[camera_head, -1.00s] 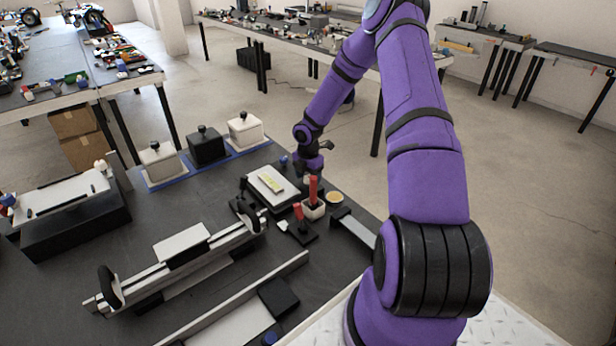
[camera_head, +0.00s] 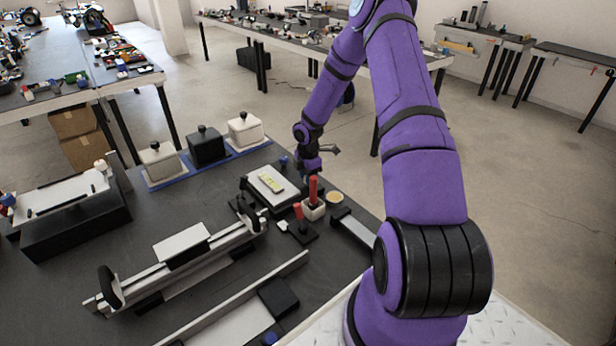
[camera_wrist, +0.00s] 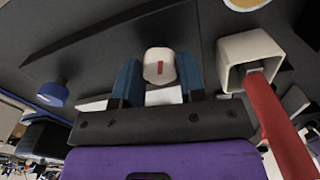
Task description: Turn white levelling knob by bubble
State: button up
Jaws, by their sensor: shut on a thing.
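The white levelling knob (camera_wrist: 158,58) with a red mark on its face sits between the two blue fingers of my gripper (camera_wrist: 158,78) in the wrist view. The fingers are shut on it from both sides. In the head view my gripper (camera_head: 304,174) is low at the right end of a small white levelling plate, and the knob is hidden there. The yellow-green bubble vial (camera_head: 271,184) lies on that white plate (camera_head: 262,193). The bubble itself is too small to read. A blue knob (camera_wrist: 53,92) shows to the left in the wrist view, apart from my gripper.
A white square cup (camera_head: 314,210) holding a red-handled tool (camera_head: 314,188) stands close beside my gripper. A round yellow dish (camera_head: 335,197) is just beyond it. A long rail device (camera_head: 185,262) lies at front left. Three lidded boxes (camera_head: 206,147) stand on a blue tray behind.

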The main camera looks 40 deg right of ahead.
jog(key=m, duration=0.5)
jog(key=shift+w+m, duration=0.1)
jog(key=shift+m, duration=0.2)
jog(key=m, duration=0.5)
jog(key=shift+m, duration=0.6)
jog(key=o, duration=0.9)
notch_tip(320, 180, up, 11)
jog(key=shift+f, duration=0.1)
